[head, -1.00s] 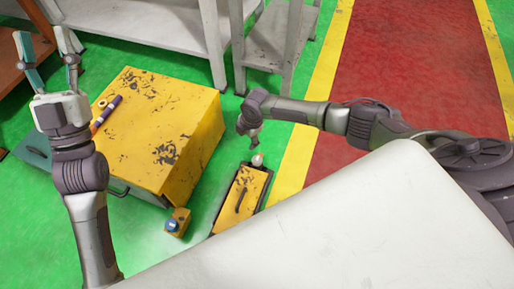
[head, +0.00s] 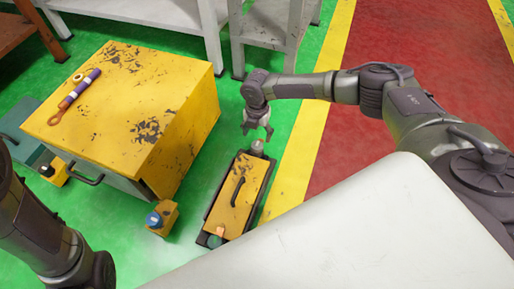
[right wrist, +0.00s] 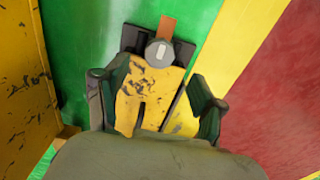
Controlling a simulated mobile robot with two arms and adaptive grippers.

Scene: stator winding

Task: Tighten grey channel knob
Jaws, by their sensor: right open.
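The grey knob (head: 257,147) stands at the far end of a low, dark-edged box with a yellow top (head: 237,198) on the green floor. My right gripper (head: 258,133) is open and empty, just above and behind the knob in the head view. In the right wrist view its two fingers (right wrist: 154,98) are spread over the yellow top, and the knob is beyond them, not between them. My left gripper is out of view; only part of its arm shows at lower left.
A large worn yellow cabinet (head: 118,112) stands left of the low box, with a purple tool (head: 80,89) and tape roll (head: 78,77) on top. A small yellow block with a blue part (head: 160,218) is on the floor between. White tables stand behind.

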